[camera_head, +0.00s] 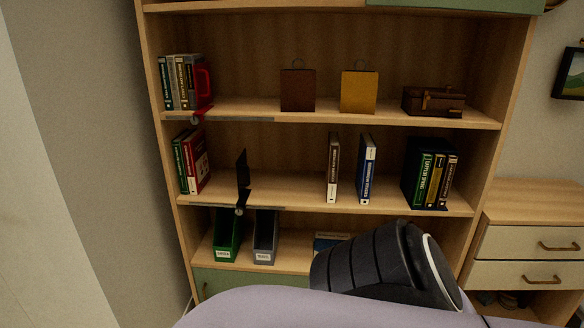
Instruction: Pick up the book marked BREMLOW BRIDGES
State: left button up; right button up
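Several upright books stand on the middle shelf of a wooden bookcase, their spine lettering too small to read surely, so I cannot tell which one is marked BREMLOW BRIDGES. A brown book (333,168) and a blue book (367,169) with a white label at its foot stand apart near the middle. A dark green group of books (430,174) stands at the right, and red and green books (192,162) stand at the left. Neither gripper shows. A black ribbed arm part of mine covers part of the bottom shelf.
A black bookend (242,178) stands on the middle shelf (290,187), with bare shelf to its right. Above are more books (182,82), a brown bag (298,90), a yellow bag (359,92) and a brown case (433,102). Below are green (227,235) and grey (265,237) file holders. Drawers (530,242) stand right.

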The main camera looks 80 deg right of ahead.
aim_at(333, 146)
jog(key=z, duration=2.3)
